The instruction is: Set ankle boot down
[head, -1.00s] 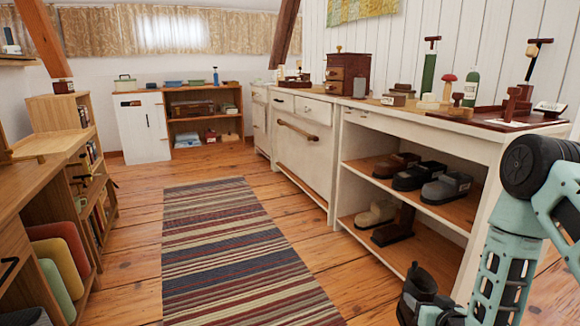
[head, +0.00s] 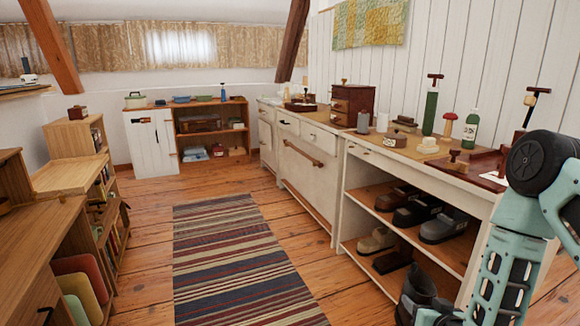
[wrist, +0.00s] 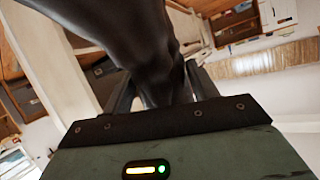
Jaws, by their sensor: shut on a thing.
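The ankle boot (head: 418,284) is black and shows at the bottom of the head view, in front of the lower bench shelf. It fills the upper middle of the wrist view (wrist: 125,35) as a dark, smooth shape. My gripper (wrist: 160,88) is shut on it, one finger on each side. The boot's sole and toe are partly cut off or hidden. I cannot tell whether it touches anything besides my fingers.
The white bench (head: 459,177) on the right holds bottles, brushes and boxes on top. Several shoes stand on its upper shelf (head: 375,198) and lower shelf (head: 362,268). A striped rug (head: 225,260) lies on clear floor. Wooden shelving (head: 75,150) stands left.

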